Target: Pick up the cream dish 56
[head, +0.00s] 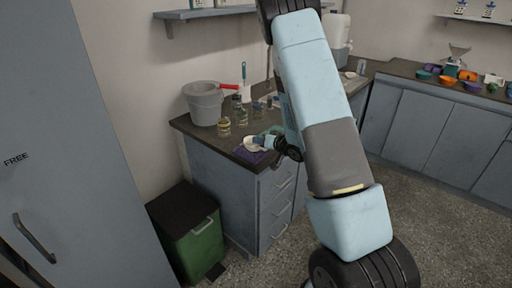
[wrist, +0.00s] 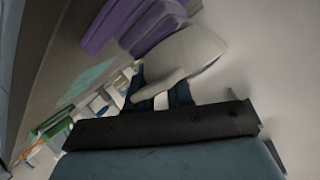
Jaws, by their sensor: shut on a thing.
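The cream dish (wrist: 185,58) is between my gripper's dark blue fingers in the wrist view, and its near edge overlaps them. In the head view the dish (head: 251,143) is a small pale shape near the counter's front corner. My gripper (head: 262,141) is shut on the dish. It also shows in the wrist view (wrist: 160,98). A purple thing (wrist: 135,25) lies just beyond the dish; in the head view it (head: 249,155) is below the dish on the counter. I cannot tell if the dish touches it. The number on the dish cannot be read.
A grey bucket (head: 204,103) and several glass jars (head: 224,127) stand on the counter behind my gripper. A green bin (head: 190,232) stands on the floor below. A far counter at the right holds several coloured dishes (head: 472,87). My arm hides part of the near counter.

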